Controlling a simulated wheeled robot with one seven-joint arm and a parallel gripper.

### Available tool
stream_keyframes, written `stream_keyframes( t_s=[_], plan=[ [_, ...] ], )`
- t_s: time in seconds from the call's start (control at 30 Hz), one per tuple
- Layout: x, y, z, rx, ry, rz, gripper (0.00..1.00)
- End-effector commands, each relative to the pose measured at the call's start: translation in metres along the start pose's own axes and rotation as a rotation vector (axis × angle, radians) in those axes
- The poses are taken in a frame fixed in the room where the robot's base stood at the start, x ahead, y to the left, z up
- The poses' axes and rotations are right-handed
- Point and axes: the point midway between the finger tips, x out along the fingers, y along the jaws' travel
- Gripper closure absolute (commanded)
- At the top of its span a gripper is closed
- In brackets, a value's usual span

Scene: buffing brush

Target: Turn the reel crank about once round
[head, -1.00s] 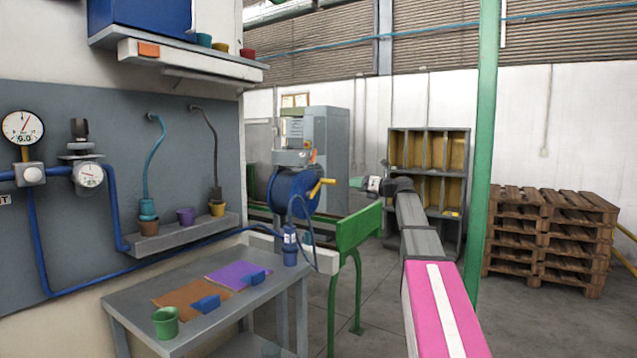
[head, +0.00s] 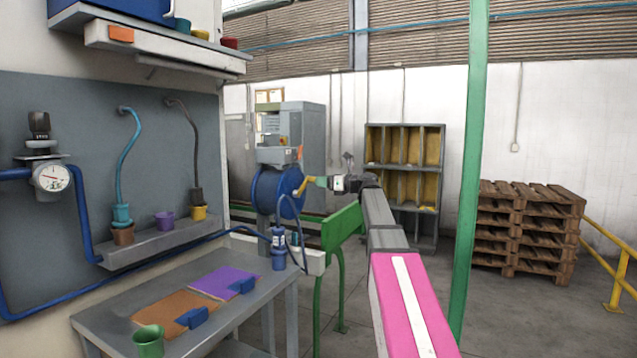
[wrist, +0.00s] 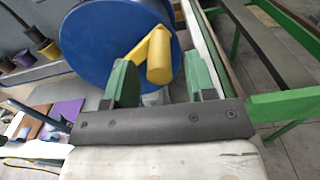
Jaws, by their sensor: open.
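The blue reel (head: 268,192) stands beyond the grey bench, and its yellow crank (head: 304,184) sticks out to the right. In the wrist view the reel's round blue face (wrist: 110,45) fills the upper middle. The yellow crank handle (wrist: 158,56) points towards me there. My gripper (head: 323,182) is at the crank's right end in the head view. In the wrist view my gripper (wrist: 155,80) is open, with one green finger on each side of the handle. The handle shows between the fingers, slightly beyond them; I cannot tell whether either finger touches it.
The grey bench (head: 240,300) holds orange and purple sheets, blue brushes and a green cup (head: 149,340). A green stand (head: 342,226) is just below my arm. A green post (head: 470,170) and stacked pallets (head: 525,232) are to the right.

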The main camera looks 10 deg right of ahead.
Motion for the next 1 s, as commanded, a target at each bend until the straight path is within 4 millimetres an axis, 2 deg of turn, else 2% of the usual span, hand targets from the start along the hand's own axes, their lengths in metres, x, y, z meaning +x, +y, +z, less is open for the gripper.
stream_keyframes(
  t_s=[0.1, 0.2, 0.57, 0.7, 0.73, 1.0],
  plan=[
    [0.015, -0.001, 0.000, 0.000, 0.001, 0.002, 0.49],
    [0.021, 0.000, 0.000, 0.000, 0.001, 0.001, 0.49],
    [0.025, 0.000, 0.000, 0.000, 0.001, -0.001, 0.49],
    [0.024, 0.000, 0.000, 0.000, 0.001, 0.000, 0.95],
    [0.024, 0.000, 0.000, 0.000, 0.001, 0.000, 1.00],
    [0.024, -0.001, -0.001, 0.015, 0.000, 0.000, 1.00]
  ],
)
